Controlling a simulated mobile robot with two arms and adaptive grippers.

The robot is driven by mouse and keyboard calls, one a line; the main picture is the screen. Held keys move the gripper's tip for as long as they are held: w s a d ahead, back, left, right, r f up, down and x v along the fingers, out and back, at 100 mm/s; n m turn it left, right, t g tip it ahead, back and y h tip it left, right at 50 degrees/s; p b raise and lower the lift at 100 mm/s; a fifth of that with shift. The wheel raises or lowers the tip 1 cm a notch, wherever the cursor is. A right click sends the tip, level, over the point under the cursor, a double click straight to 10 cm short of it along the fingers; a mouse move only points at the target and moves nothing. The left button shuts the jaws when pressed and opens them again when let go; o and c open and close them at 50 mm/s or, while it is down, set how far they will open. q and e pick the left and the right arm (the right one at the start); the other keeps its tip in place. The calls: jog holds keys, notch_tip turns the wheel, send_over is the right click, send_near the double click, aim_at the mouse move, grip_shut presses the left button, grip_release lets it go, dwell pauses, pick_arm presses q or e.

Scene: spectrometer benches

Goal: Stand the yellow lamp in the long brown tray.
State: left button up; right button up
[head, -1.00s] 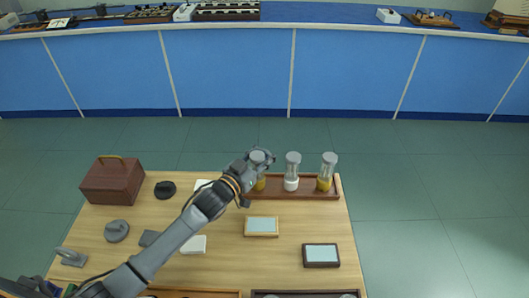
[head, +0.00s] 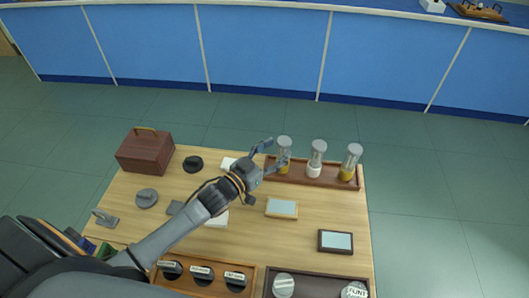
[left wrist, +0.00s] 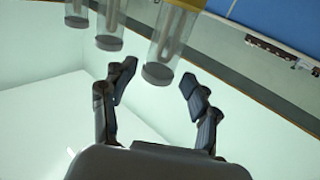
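The long brown tray (head: 331,184) lies along the far right edge of the wooden table. Three clear lamps with grey caps stand upright in it in a row. The left lamp (head: 284,150) and the right lamp (head: 350,165) both show yellow at the bottom; the middle lamp (head: 316,160) has a white bottom. My left gripper (head: 264,170) is open beside the left lamp, apart from it. In the left wrist view the open fingers (left wrist: 160,80) hold nothing, and the lamps (left wrist: 172,45) show beyond them. My right gripper is not in view.
Two framed plates (head: 282,208) (head: 335,241) lie right of my arm. Trays with round labelled pieces (head: 257,280) sit at the near edge. Blue benches stand beyond the floor.

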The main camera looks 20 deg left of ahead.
pick_arm(q)
jog(key=p+v, duration=0.1)
jog(key=v, duration=0.4)
dwell(0.4)
